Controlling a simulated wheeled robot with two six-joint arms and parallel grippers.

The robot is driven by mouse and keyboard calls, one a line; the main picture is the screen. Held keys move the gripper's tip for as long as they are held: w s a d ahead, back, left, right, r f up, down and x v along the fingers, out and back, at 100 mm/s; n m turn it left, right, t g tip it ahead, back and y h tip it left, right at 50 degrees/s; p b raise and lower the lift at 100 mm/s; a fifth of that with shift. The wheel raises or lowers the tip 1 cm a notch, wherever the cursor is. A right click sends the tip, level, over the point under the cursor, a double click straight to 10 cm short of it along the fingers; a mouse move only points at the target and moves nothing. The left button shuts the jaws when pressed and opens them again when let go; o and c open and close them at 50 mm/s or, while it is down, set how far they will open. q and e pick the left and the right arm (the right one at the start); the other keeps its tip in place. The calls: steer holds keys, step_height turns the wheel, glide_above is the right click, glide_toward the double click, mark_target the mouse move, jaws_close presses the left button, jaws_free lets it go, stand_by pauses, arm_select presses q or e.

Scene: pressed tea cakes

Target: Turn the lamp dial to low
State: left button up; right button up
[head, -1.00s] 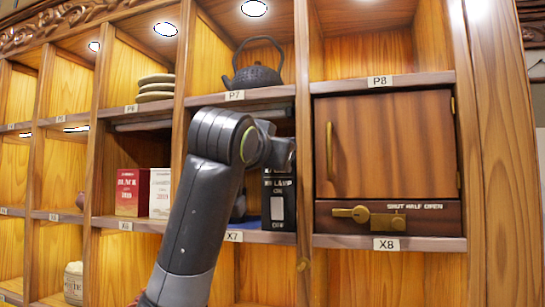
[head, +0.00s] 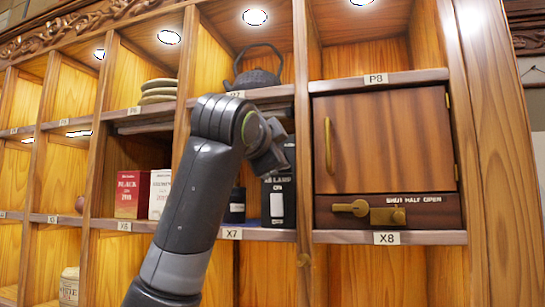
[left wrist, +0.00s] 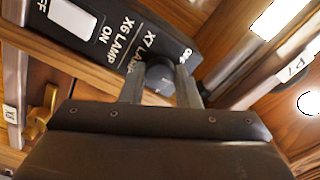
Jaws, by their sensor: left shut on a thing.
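The black lamp box (head: 279,203) stands in compartment X7. In the left wrist view the lamp box (left wrist: 112,32) carries lettering for an X6 lamp and an X7 lamp, and a white rocker switch (left wrist: 73,18) between ON and OFF. The dial (left wrist: 160,80) is a dark round knob below the X7 lamp lettering. My left gripper (left wrist: 160,70) is shut on the dial, one finger on each side. In the head view my left gripper (head: 270,160) covers the upper part of the box. The dial's pointer cannot be made out. My right gripper is not in view.
A closed wooden door (head: 385,145) and a brass latch (head: 385,214) are right of the box. A dark jar (head: 236,206) stands left of it. A black teapot (head: 255,78) sits on the shelf above. Red (head: 131,193) and white (head: 160,192) boxes stand in X6.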

arm_select(q)
steer(key=shift+m, duration=0.8)
steer(key=o, duration=0.7)
steer(key=b+v, duration=0.9)
steer(key=v, duration=0.8)
steer(key=shift+s+b, duration=0.25)
steer(key=shift+b, duration=0.05)
